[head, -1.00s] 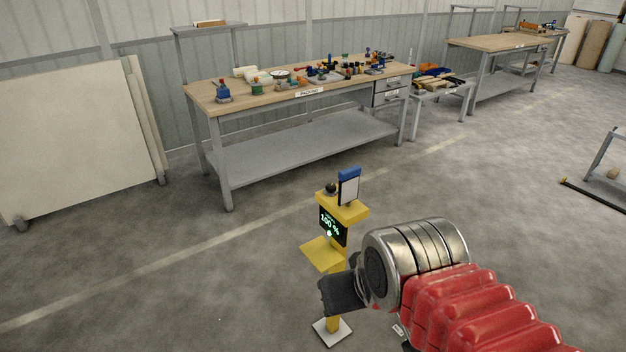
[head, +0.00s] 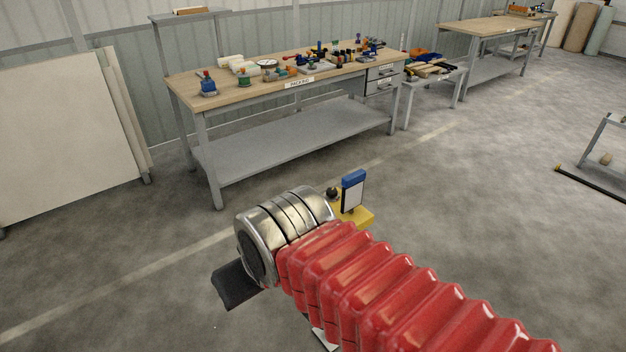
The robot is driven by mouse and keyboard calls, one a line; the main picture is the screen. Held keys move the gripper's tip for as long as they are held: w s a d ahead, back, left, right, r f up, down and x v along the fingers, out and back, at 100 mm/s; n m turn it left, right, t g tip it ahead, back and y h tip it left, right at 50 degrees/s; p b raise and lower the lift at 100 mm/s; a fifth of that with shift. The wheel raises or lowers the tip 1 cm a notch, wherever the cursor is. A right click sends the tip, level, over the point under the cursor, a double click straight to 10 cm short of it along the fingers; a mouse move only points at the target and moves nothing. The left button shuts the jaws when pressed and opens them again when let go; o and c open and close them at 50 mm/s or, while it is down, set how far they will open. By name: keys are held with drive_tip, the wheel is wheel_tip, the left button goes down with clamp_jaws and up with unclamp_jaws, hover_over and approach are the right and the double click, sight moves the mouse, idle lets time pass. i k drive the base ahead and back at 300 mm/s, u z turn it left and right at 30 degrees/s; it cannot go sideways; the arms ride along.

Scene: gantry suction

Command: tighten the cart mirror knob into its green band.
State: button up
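A yellow stand (head: 358,215) is on the floor near the middle of the head view. On its top are a small upright white panel with a blue cap (head: 354,190), possibly the cart mirror, and a round black knob (head: 333,193) to its left. My red-sleeved arm and metal wrist cover most of the stand below its top, including its display. No green band shows. My gripper (head: 236,286) is a dark shape at the lower left of the wrist, left of the stand in the picture. Its fingers cannot be made out, nor whether it holds anything.
Behind is a long workbench (head: 292,150) with several small tools and parts on top. A low table (head: 432,82) and another bench (head: 485,38) stand to its right. White boards (head: 65,140) lean at the left. A grey frame (head: 600,165) is at far right. Open floor lies between.

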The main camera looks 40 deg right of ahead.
sight(331, 193)
drive_tip(key=z, duration=0.15)
drive_tip(key=i, duration=0.95)
drive_tip(key=z, duration=0.55)
